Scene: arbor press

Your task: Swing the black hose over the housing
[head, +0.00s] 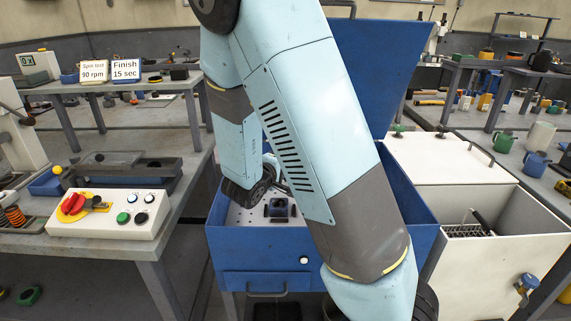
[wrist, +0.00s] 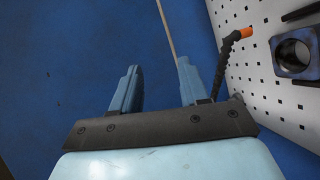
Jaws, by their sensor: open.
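The black hose (wrist: 217,70) has a jointed body and an orange tip (wrist: 240,34). In the wrist view it rises just right of my gripper's right finger and bends right toward the housing; its lower end is hidden. The housing (wrist: 293,54) is a dark blue block with a round bore, on the white perforated plate. In the head view the housing (head: 279,208) sits inside the blue cabinet. My gripper (wrist: 157,66) is open, with nothing visible between its fingers. The hose is outside them; I cannot tell whether it touches the right finger. My arm hides most of the gripper in the head view.
The blue cabinet (head: 222,240) has its lid (head: 372,75) raised behind my arm. The perforated plate (wrist: 255,75) is its floor. A control box (head: 110,214) with a red knob stands on the left bench. A white open bin (head: 505,250) stands on the right.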

